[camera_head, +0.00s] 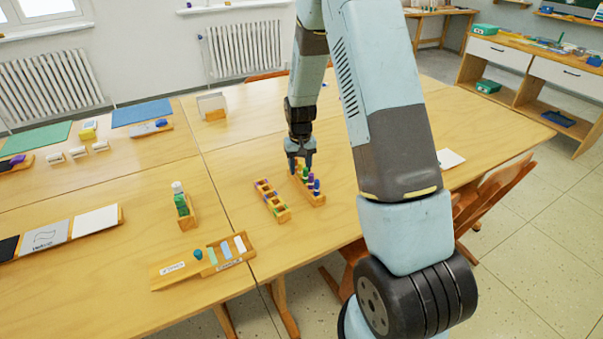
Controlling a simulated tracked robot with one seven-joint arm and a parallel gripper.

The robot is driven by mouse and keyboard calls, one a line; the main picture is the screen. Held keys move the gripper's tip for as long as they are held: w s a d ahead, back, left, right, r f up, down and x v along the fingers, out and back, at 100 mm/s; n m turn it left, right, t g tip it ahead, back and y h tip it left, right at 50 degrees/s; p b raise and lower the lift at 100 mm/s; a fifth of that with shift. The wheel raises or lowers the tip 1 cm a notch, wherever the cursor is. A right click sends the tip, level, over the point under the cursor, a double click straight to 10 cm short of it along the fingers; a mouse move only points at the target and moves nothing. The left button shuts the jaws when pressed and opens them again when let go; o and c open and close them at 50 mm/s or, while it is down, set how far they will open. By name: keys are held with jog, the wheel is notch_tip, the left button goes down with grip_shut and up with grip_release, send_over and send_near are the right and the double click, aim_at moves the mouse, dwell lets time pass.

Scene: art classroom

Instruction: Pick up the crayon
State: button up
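Small coloured crayons, green, purple and blue (317,185), stand upright in a narrow wooden holder (318,201) on the table in the middle of the view. My gripper (301,165) points down over the far end of this holder, at or just above the crayon tops. Two dark fingers show with a small gap between them. Whether a crayon is between them is too small to tell. The far end of the holder is partly hidden by my gripper.
A second wooden holder (271,200) stands close on the left. A wooden tray with coloured blocks (247,246) and a green bottle on a wooden stand (181,202) are farther left. A chair (497,201) is at the right.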

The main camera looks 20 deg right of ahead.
grip_shut()
dwell(0.4)
